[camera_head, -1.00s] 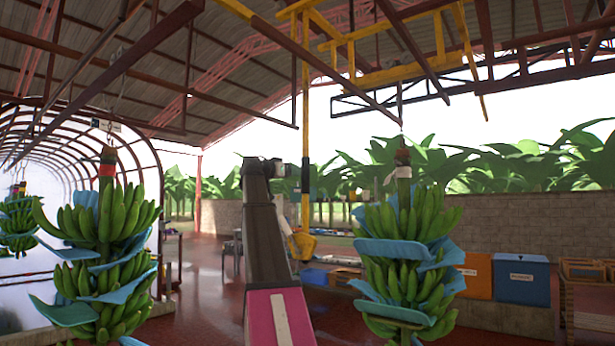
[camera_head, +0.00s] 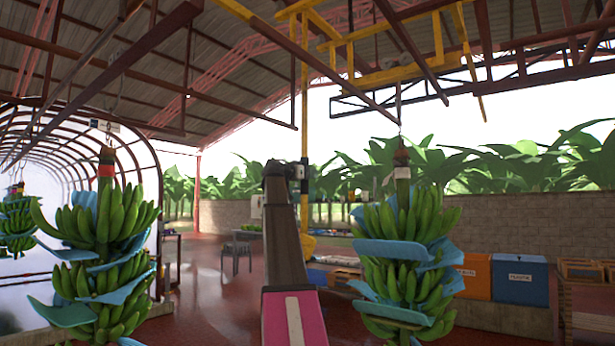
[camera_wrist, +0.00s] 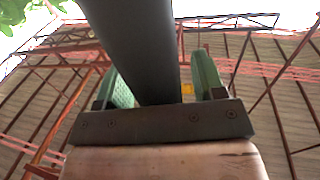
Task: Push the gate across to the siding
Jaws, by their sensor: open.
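A yellow post (camera_head: 305,110) hangs from the yellow overhead framework (camera_head: 400,75) in the head view; I take it to be the gate's handle, with a dark section partway down. My gripper (camera_head: 301,172) is at that dark section, mostly hidden behind my arm. In the wrist view my gripper (camera_wrist: 165,85) is open, with green fingers either side of a thick dark bar (camera_wrist: 130,45), probably the same section. Whether the fingers touch it I cannot tell. The siding cannot be singled out among the overhead beams.
Banana bunches with blue sheets hang at left (camera_head: 105,240) and right (camera_head: 402,250) of my arm. An orange bin (camera_head: 474,277) and a blue bin (camera_head: 520,280) stand at the right. A table (camera_head: 240,248) stands behind; red floor between is clear.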

